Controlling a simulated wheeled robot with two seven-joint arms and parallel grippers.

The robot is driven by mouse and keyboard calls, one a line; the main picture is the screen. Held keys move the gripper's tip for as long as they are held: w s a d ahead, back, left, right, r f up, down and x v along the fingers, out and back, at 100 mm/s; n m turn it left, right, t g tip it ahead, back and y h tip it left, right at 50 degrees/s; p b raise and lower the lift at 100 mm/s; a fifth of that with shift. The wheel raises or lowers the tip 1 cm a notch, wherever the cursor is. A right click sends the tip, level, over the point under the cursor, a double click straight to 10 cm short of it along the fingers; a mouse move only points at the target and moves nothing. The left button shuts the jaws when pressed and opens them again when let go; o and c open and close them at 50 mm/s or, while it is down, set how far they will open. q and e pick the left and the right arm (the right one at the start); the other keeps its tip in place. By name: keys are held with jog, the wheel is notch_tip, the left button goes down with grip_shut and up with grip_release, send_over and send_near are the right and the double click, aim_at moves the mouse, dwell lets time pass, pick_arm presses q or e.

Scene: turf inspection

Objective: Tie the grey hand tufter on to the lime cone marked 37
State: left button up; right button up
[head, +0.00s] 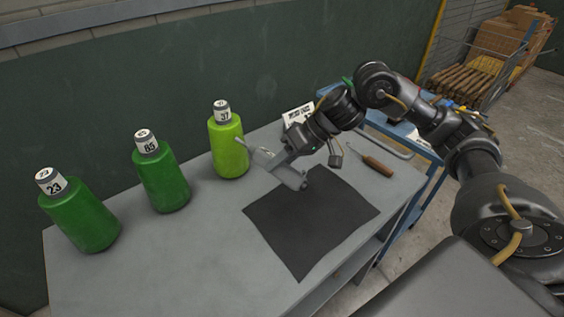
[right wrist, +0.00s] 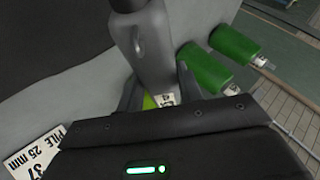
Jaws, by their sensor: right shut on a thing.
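My right gripper (head: 287,156) is shut on the grey hand tufter (head: 290,178) and holds it over the table, just right of the lime cone. In the right wrist view the tufter (right wrist: 152,45) fills the space between the fingers. The lime cone (head: 229,152) stands upright, its white top marked 37. The tufter's thin end points towards the cone; I cannot tell whether they touch. In the right wrist view a sliver of lime (right wrist: 149,102) shows behind the tufter, the rest hidden. My left gripper is out of view.
A dark mat (head: 310,235) lies on the grey table (head: 190,270). A wooden-handled tool (head: 378,166) lies at right. A card reading pile 25 mm, 37 (right wrist: 37,150) stands behind the gripper.

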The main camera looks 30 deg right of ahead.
aim_at(300, 177)
jog(key=shift+w+a, duration=0.1)
jog(key=shift+w, duration=0.45)
jog(key=shift+w+p, duration=0.15)
jog(key=shift+p, duration=0.6)
dwell(1.8)
dwell(0.8)
jog(key=shift+s+d+p, duration=0.2)
jog(key=shift+s+p, duration=0.4)
jog(key=shift+s, duration=0.65)
jog(key=shift+s+d+p, duration=0.15)
jog(key=shift+s+p, duration=0.4)
jog(key=shift+s, duration=0.65)
jog(key=shift+s+d+p, duration=0.15)
jog(key=shift+s+p, duration=0.25)
jog(key=shift+s, duration=1.1)
